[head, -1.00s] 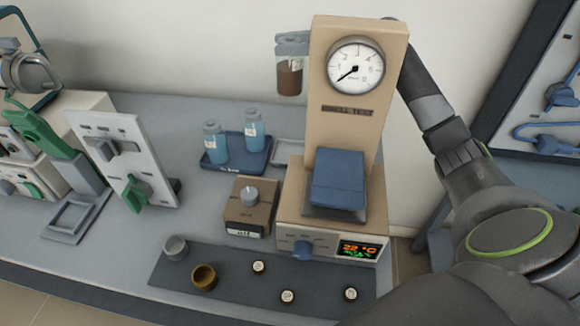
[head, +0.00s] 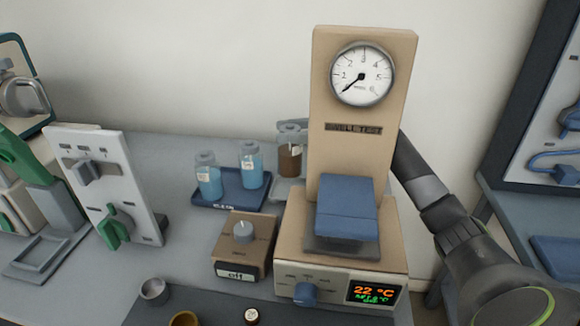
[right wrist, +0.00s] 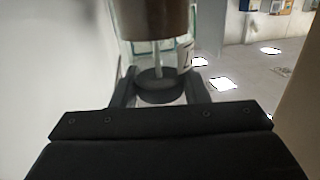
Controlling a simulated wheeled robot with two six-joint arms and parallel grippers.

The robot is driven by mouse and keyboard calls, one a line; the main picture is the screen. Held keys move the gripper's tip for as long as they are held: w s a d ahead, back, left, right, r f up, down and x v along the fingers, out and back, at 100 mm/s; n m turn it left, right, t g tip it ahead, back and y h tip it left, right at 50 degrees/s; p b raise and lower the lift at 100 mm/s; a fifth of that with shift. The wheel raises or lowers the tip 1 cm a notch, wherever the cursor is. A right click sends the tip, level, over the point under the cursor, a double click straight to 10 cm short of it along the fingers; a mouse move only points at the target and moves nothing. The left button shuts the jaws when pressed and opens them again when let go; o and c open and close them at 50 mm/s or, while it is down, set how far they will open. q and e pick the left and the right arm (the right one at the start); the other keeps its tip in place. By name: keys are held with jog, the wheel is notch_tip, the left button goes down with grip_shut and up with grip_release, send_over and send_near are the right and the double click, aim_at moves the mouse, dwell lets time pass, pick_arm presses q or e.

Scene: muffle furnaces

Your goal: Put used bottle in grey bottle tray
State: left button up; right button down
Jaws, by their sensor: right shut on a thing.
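The used bottle (head: 290,160), with brown liquid and a pale label, is upright behind the beige press. The grey bottle tray (head: 281,193) lies below it, partly hidden by the press. The bottle's base is at or just above the tray; I cannot tell if it touches. My right gripper (head: 292,127) is shut on the bottle near its cap, with the arm reaching behind the press. In the right wrist view the bottle's dark cap (right wrist: 158,88) sits between the two fingers. My left gripper is not in view.
The beige press (head: 362,130) with a gauge stands just right of the bottle. A blue tray (head: 232,197) with two blue-liquid bottles is close on the left. A beige control box (head: 243,245) stands in front. A white panel (head: 105,180) stands farther left.

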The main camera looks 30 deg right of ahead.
aim_at(290, 154)
notch_tip(290, 154, down, 6)
jog(key=shift+r, duration=0.1)
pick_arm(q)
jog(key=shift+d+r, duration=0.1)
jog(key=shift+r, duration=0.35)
pick_arm(e)
jog(key=c, duration=1.3)
grip_release()
jog(key=shift+b, duration=0.3)
jog(key=o, duration=0.5)
jog(key=shift+c, duration=0.2)
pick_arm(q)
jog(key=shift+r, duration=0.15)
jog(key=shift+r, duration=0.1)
